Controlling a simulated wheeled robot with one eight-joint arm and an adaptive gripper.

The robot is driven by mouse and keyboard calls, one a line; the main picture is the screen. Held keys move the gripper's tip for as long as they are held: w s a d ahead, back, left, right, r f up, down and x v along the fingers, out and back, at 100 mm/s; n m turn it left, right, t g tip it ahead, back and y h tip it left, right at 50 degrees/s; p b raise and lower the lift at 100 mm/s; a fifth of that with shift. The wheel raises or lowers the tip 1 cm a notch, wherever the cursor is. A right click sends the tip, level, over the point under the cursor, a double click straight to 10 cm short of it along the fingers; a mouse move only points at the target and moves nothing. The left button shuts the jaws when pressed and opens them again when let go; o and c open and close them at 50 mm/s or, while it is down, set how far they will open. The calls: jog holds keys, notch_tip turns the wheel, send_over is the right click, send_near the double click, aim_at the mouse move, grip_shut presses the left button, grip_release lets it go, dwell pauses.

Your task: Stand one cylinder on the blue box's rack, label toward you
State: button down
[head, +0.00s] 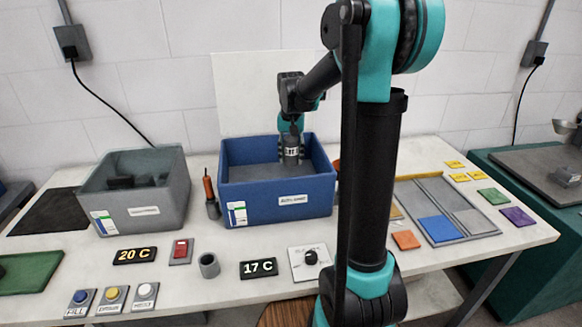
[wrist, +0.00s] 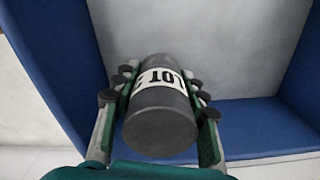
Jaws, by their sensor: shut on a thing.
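A dark grey cylinder (wrist: 160,115) with a white label reading "LOT" is held between the fingers of my gripper (wrist: 158,100). The label faces up toward the wrist camera. In the head view the cylinder (head: 291,154) is upright inside the blue box (head: 278,204), with its label facing the head camera. My gripper (head: 291,146) is shut on it from above. The blue box's grey inside surface (wrist: 215,45) shows beyond the cylinder in the wrist view. Whether the cylinder's lower end touches the rack cannot be told.
A grey box (head: 140,215) with dark items stands at left. An orange-handled tool in a holder (head: 210,196) stands beside the blue box's left wall. Displays, buttons and a small grey cup (head: 208,265) line the front. A divided tray (head: 470,222) lies at right.

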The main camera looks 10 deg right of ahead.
aim_at(291, 138)
jog(key=shift+f, duration=2.15)
jog(key=c, duration=0.9)
grip_release()
jog(key=shift+f, duration=0.1)
jog(key=shift+o, duration=0.2)
notch_tip(291, 138, up, 12)
jog(key=shift+r, duration=0.15)
